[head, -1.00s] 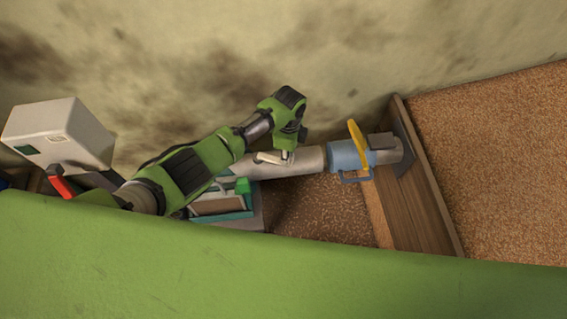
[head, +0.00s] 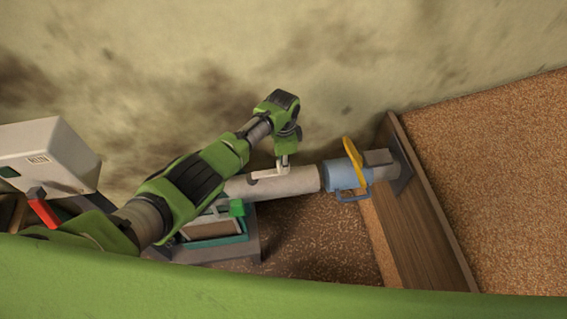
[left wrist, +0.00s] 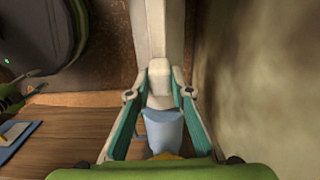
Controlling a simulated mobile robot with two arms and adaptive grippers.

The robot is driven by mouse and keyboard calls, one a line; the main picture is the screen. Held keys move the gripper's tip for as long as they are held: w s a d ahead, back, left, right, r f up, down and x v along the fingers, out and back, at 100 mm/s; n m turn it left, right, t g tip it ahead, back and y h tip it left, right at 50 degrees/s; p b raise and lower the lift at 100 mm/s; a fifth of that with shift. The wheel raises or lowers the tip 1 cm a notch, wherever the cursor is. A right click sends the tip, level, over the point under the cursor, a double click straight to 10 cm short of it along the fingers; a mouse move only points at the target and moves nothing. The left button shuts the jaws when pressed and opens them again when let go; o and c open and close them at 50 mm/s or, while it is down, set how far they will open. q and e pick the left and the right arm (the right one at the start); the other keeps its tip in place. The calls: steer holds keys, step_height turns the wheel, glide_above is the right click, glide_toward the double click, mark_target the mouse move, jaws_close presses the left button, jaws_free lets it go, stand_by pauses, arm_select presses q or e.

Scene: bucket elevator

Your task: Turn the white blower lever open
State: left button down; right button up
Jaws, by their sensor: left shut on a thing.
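The white blower lever (left wrist: 160,78) shows in the left wrist view as a pale block between my left gripper's fingers, over the pale pipe. My left gripper (left wrist: 161,92) has teal-lined fingers on both sides of the lever and is shut on it. In the head view my left gripper (head: 283,162) points down at the upper side of the pale pipe (head: 290,181). The lever is small there and hard to tell from the fingertips. My right gripper is in neither view.
A grey-white box with a red lever (head: 42,207) stands left. A stained wall is close behind the arm.

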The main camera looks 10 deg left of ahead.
arm_select(q)
steer(key=shift+w, duration=0.1)
steer(key=c, duration=1.8)
jaws_free()
step_height(320, 180, up, 12)
